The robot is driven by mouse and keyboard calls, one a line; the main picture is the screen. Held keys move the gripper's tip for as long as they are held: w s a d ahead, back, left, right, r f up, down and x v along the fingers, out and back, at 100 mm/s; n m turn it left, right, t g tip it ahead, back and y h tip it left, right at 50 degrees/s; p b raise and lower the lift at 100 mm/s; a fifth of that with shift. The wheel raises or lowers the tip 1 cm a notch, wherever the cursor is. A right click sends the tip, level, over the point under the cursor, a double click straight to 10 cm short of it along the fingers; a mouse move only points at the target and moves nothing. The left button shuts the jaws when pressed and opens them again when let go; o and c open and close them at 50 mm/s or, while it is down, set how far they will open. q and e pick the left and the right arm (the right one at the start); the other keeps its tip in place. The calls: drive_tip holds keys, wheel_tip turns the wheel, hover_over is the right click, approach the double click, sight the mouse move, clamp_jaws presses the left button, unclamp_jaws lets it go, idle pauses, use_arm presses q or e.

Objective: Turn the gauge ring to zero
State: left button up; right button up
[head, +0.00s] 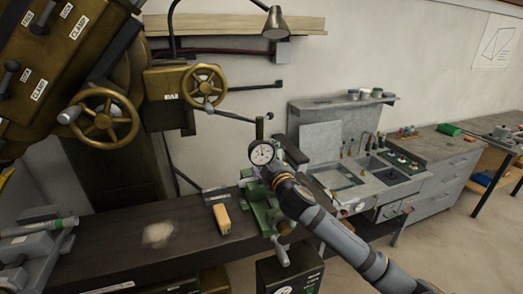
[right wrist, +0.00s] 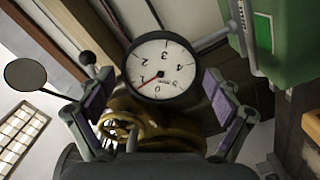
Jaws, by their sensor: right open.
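The gauge (head: 262,153) is a round white dial with a dark rim, standing above the green fixture on the bench. In the right wrist view the gauge dial (right wrist: 165,58) appears upside down. Its red needle points to the lower left, close to the numeral 1. My right gripper (right wrist: 160,97) is open, with one finger on each side of the gauge's lower part in that view. I see no contact with the ring. In the head view my right gripper (head: 276,176) is just below and right of the dial, its fingertips hard to make out. My left gripper is not in view.
A green fixture (head: 262,207) stands under the gauge. A yellow-tan block (head: 221,219) lies on the dark bench (head: 120,256). A large machine with brass handwheels (head: 203,87) fills the upper left. A grey sink counter (head: 395,178) stands behind on the right.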

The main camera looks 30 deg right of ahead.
drive_tip(key=shift+f, duration=0.1)
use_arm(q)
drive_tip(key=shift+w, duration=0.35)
use_arm(e)
drive_tip(key=shift+w, duration=0.1)
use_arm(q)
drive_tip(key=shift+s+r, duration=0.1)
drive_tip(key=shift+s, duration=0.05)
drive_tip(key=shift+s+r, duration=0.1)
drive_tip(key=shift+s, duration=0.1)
use_arm(e)
drive_tip(key=shift+s, duration=0.25)
drive_tip(key=c, duration=1.1)
drive_tip(key=shift+w, duration=0.2)
clamp_jaws()
drive_tip(key=shift+s, duration=0.1)
